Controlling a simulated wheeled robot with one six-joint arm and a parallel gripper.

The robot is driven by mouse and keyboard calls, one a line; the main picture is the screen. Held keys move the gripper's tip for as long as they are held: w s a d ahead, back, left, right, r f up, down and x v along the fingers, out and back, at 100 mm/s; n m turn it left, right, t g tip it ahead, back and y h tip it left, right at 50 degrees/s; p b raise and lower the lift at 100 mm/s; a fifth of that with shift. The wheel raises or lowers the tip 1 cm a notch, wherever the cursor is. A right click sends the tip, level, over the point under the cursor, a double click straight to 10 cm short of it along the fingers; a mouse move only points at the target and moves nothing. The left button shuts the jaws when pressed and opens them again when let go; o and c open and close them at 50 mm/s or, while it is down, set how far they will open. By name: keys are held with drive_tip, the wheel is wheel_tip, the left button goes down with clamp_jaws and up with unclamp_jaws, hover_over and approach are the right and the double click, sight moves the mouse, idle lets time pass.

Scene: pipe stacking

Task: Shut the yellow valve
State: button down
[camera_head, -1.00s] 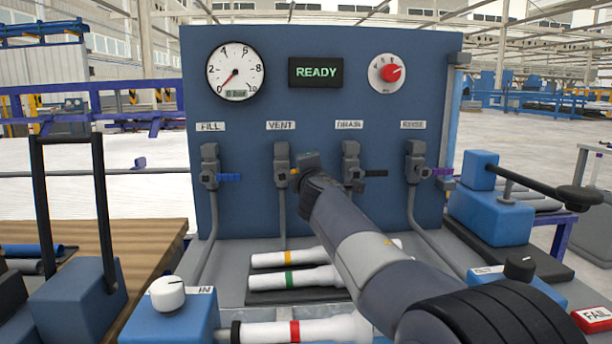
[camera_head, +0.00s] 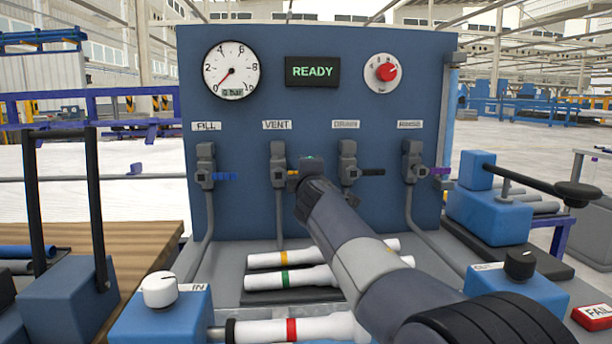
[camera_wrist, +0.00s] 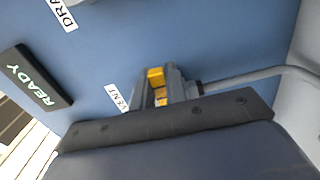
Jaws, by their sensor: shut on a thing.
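The yellow valve is the one under the VENT label on the blue panel, with its grey body (camera_head: 278,172) on an upright pipe. A small piece of its yellow handle (camera_head: 293,172) shows to the right of the body; the rest is hidden behind my gripper (camera_head: 309,172). In the wrist view the yellow handle (camera_wrist: 156,80) sits between the two grey fingers of my gripper (camera_wrist: 157,91), which is shut on it. The handle appears to point sideways, to the right in the head view.
The FILL valve with blue handle (camera_head: 226,177) is to the left. The DRAIN valve with black handle (camera_head: 372,173) is close on the right, and the RINSE valve with purple handle (camera_head: 440,171) is beyond it. White pipes (camera_head: 285,258) lie below. The display (camera_head: 313,72) reads READY.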

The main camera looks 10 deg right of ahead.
drive_tip(key=c, duration=1.4)
unclamp_jaws()
drive_tip(key=shift+c, duration=0.2)
drive_tip(key=shift+s, duration=0.1)
drive_tip(key=s+b, duration=0.1)
drive_tip(key=s, duration=0.9)
drive_tip(key=shift+s+b, duration=0.3)
drive_tip(key=shift+b, duration=0.1)
drive_tip(key=shift+f, duration=0.1)
drive_tip(key=w+p, duration=0.1)
drive_tip(key=w, duration=1)
drive_tip(key=shift+p, duration=0.4)
drive_tip(key=shift+s, duration=0.1)
